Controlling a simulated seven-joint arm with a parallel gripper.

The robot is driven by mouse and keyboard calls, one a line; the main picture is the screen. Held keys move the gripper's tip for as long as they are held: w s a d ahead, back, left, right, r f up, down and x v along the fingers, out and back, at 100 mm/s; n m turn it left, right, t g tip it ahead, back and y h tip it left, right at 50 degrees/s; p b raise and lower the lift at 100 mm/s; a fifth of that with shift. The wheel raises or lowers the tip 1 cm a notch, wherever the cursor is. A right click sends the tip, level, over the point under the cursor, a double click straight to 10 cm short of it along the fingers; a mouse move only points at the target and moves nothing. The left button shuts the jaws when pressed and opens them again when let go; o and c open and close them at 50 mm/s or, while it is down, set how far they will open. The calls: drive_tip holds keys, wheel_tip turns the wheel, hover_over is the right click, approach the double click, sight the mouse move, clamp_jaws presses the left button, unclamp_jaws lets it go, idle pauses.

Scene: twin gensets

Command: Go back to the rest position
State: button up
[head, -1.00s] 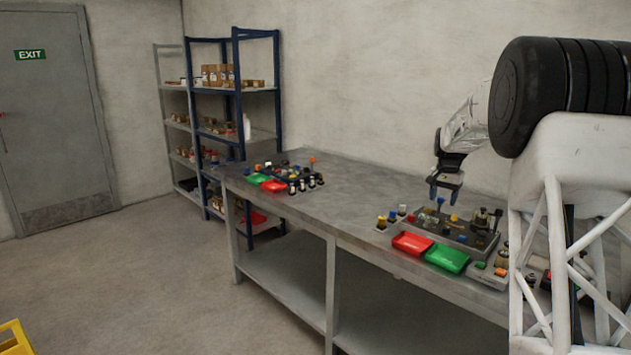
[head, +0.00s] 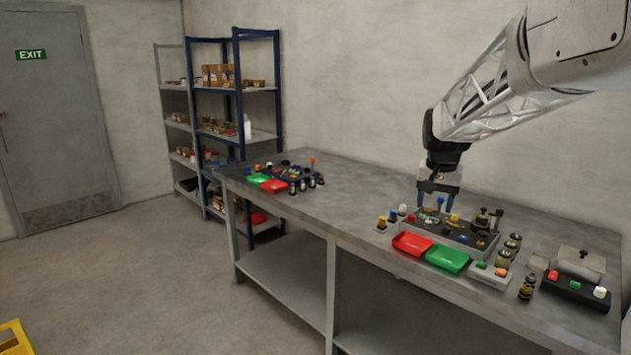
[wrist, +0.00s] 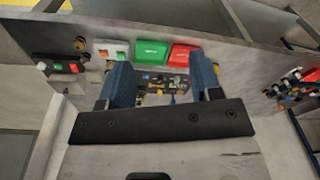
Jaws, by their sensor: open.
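My gripper (head: 437,202) points down over the rear of the near panel on the bench (head: 350,205). Its two blue fingers are apart with nothing visible between them. In the wrist view my gripper (wrist: 163,92) also shows open, with the panel (wrist: 160,84) and its small parts seen between and beyond the fingers. I cannot tell the exact height of the fingertips above the panel. A red tray (head: 412,243) and a green tray (head: 447,258) lie at the panel's front edge.
A small box with red, green and white buttons (head: 577,289) stands at the bench's right. A second panel with trays (head: 285,175) is at the far left end. Blue shelves (head: 238,120) stand behind it. The bench middle is clear.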

drive_tip(key=s+a+f+n, duration=0.1)
drive_tip(key=s+a+f, duration=0.1)
drive_tip(key=s, duration=1.1)
drive_tip(key=s+a+f+n, duration=0.2)
drive_tip(key=s+a+f, duration=0.1)
drive_tip(key=s, duration=1)
drive_tip(key=s+a+f+n+t, duration=0.1)
drive_tip(key=s+a+f, duration=0.2)
drive_tip(key=s, duration=1)
drive_tip(key=shift+a+f+n, duration=0.25)
drive_tip(key=shift+a+n, duration=0.05)
drive_tip(key=shift+a, duration=0.8)
drive_tip(key=shift+w, duration=0.1)
